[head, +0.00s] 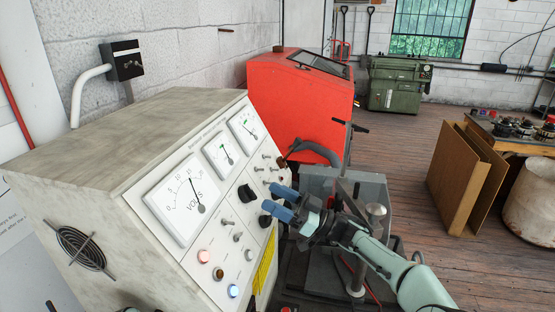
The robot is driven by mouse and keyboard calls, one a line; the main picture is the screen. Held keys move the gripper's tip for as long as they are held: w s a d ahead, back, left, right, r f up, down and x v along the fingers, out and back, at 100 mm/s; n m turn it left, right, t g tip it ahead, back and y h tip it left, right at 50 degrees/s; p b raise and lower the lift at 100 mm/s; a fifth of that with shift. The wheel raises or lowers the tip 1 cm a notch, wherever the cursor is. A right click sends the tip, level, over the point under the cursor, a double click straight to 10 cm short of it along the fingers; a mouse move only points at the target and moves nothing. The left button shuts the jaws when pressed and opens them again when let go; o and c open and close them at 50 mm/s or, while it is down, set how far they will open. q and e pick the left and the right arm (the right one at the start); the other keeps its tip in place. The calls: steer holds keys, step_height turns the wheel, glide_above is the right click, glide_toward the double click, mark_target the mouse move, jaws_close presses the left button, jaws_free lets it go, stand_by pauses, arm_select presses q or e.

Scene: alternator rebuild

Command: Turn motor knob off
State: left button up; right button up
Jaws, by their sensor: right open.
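A grey test bench console (130,150) stands at the left with a sloped white control panel (205,240). The panel carries a large volts gauge (183,205), two smaller gauges, toggle switches and lamps. One black knob (247,194) sits mid-panel, and a second black knob (265,220) sits lower right of it. The labels are too small to read, so I cannot tell which is the motor knob. My right gripper (272,197) is open and empty, its blue fingertips pointing left toward the panel, close to both knobs. I cannot tell whether it touches either.
A red cabinet (300,95) stands behind the console. A lit white lamp (233,291) and a red lamp (204,256) are on the panel. Cardboard (460,180) and open wooden floor are further right.

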step_height(320, 180, up, 12)
steer(key=shift+r, duration=0.15)
stand_by(0.3)
